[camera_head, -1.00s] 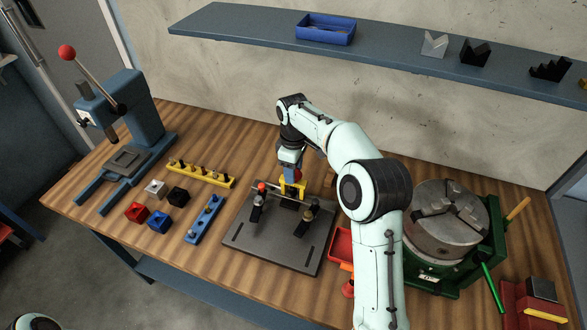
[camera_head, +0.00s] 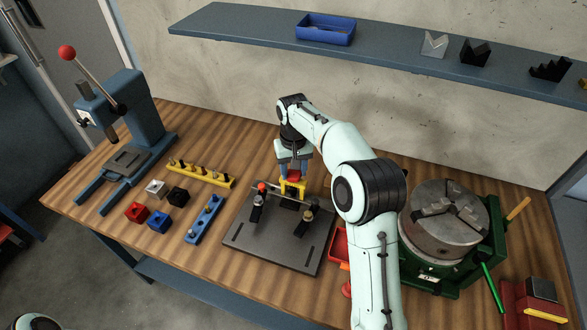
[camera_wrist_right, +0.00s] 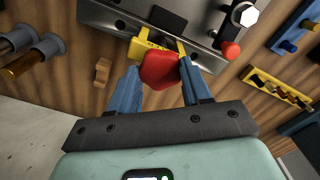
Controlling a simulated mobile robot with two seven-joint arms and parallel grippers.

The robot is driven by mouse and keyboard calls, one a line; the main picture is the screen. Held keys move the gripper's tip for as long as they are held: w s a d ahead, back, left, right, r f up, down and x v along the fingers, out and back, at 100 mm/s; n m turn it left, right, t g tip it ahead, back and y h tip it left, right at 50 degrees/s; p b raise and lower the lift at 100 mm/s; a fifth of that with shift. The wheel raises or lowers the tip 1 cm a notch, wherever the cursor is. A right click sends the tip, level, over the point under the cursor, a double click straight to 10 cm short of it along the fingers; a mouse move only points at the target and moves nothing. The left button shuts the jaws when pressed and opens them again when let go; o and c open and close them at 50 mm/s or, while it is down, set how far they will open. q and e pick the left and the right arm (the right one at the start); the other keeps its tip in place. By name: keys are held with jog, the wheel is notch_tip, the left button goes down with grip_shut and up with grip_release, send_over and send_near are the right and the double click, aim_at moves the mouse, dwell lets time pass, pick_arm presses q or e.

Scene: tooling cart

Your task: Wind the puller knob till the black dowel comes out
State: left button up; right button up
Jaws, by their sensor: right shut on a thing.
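The yellow puller (camera_head: 292,188) stands on the dark fixture plate (camera_head: 272,241), over a black block (camera_wrist_right: 168,19) that shows in the wrist view. Its red knob (camera_wrist_right: 160,71) is on top. My right gripper (camera_wrist_right: 158,66) has its two blue fingers on either side of the knob, shut on it; in the head view it comes down from above (camera_head: 294,172). The black dowel cannot be made out under the puller and gripper. My left gripper is out of view.
Two toggle clamps (camera_head: 257,207) (camera_head: 309,217) stand on the plate near the puller. A yellow peg rack (camera_head: 200,173), a blue rack (camera_head: 205,220) and small coloured blocks lie to the left. A red bin (camera_head: 340,248) and a green-based chuck (camera_head: 443,222) are to the right.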

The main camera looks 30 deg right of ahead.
aim_at(293, 173)
jog(key=shift+m, duration=2.3)
jog(key=o, duration=1.1)
jog(key=shift+c, duration=0.2)
notch_tip(293, 173, up, 14)
jog(key=shift+f, duration=0.25)
